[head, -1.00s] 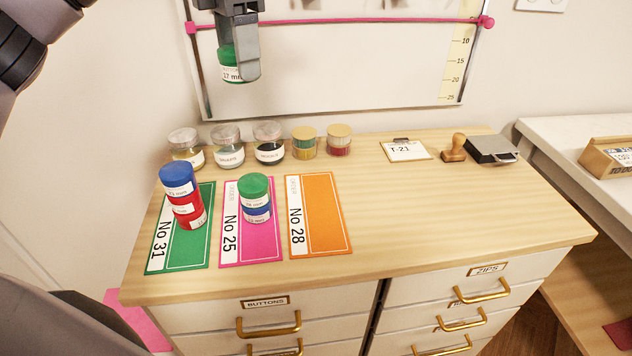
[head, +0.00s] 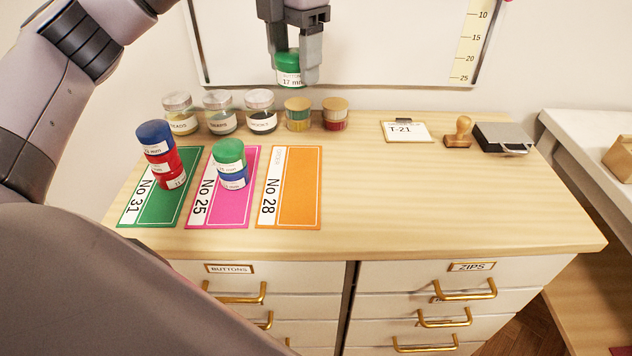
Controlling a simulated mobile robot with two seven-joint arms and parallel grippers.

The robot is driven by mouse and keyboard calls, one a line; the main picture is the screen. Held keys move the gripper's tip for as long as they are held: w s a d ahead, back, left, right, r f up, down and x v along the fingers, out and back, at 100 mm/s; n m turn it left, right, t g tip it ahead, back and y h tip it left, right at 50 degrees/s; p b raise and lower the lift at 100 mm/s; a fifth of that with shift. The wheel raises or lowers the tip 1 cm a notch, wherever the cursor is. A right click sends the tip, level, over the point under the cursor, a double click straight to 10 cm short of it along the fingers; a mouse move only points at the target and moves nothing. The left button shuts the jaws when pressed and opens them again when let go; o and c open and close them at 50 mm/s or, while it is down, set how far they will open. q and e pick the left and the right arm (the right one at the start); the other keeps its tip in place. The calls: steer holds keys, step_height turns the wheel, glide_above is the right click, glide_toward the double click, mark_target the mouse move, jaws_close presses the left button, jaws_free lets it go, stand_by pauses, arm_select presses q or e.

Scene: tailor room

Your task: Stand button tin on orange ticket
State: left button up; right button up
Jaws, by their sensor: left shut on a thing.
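My left gripper (head: 296,72) is shut on a green button tin (head: 288,67) with a white label reading "17 mm". It holds the tin in the air in front of the whiteboard, above the back row of jars. The orange ticket (head: 300,190), marked No 28, lies bare on the cabinet top. The green ticket (head: 130,212), No 31, bears a stack of blue and red tins (head: 163,155). The pink ticket (head: 236,212), No 25, bears a green tin (head: 229,151) on a blue tin (head: 233,178). My right gripper is not in view.
Several jars and spools stand along the back, including a dark jar (head: 261,112) and a red spool (head: 336,114). A T-21 clipboard (head: 405,132), a wooden stamp (head: 460,132) and an ink pad (head: 502,138) lie at the right. The wood top (head: 400,200) right of the orange ticket is clear.

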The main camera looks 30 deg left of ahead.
arm_select(q)
steer(key=shift+d+f, duration=0.1)
steer(key=shift+f, duration=0.1)
steer(key=b, duration=0.2)
glide_toward(301, 181)
steer(key=shift+f, duration=0.55)
step_height(301, 181, down, 5)
steer(key=shift+b, duration=0.3)
steer(key=shift+f, duration=0.15)
steer(key=o, duration=1.1)
